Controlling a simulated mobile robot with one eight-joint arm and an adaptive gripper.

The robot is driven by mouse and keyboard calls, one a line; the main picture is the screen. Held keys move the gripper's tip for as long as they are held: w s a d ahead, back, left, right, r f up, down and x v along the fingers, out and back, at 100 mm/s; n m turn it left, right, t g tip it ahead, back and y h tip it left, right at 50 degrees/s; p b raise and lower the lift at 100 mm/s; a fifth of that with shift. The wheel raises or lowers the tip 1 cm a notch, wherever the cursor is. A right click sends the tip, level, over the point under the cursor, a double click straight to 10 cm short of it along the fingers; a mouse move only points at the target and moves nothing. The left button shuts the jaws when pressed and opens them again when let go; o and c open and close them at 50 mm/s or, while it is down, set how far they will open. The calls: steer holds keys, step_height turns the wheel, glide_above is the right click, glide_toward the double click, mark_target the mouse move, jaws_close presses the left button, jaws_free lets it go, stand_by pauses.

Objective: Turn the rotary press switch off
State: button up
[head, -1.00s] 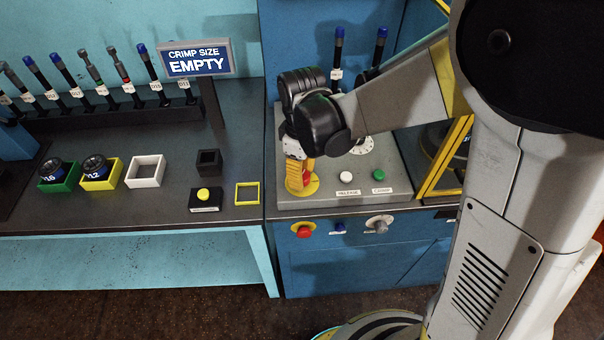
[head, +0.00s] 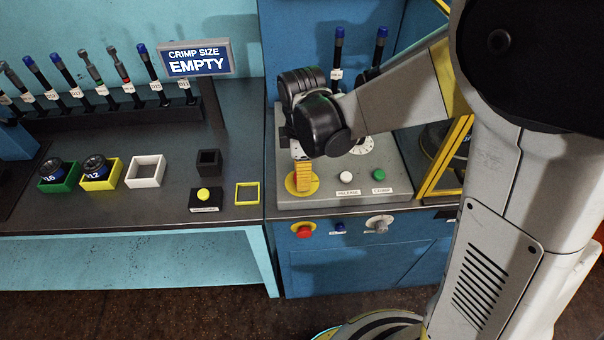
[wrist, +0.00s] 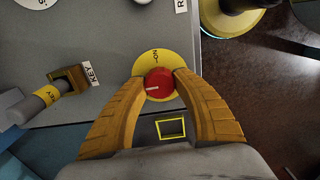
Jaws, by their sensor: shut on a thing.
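The rotary press switch is a red knob (wrist: 159,84) with a white line, on a round yellow plate (wrist: 150,63) in the wrist view. The line points to the left there, and rotated lettering like "ON" shows on the plate. My gripper (wrist: 160,82) has its two orange fingers on either side of the knob, shut on it. In the head view my gripper (head: 303,187) points down over the yellow plate (head: 315,184) on the grey panel, and its fingers hide the knob.
A white button (head: 347,176) and a green button (head: 379,174) sit right of the switch. A red button (head: 304,230) and a grey knob (head: 379,223) are on the blue front.

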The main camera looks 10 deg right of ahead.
steer(key=o, duration=1.2)
step_height(320, 180, up, 12)
steer(key=s+d+m+t, duration=0.2)
steer(key=s+d+m, duration=0.1)
steer(key=m, duration=0.3)
steer(key=s+d+r+m+t, duration=0.1)
steer(key=s+d+m+t, duration=0.1)
steer(key=s+d+m, duration=0.2)
steer(key=s+d+r+m+t, duration=0.1)
steer(key=s+d+m+t, duration=0.2)
steer(key=d+m, duration=0.3)
steer(key=shift+s+d+r+m, duration=0.15)
steer(key=shift+s+d+m, duration=0.25)
steer(key=shift+m, duration=0.5)
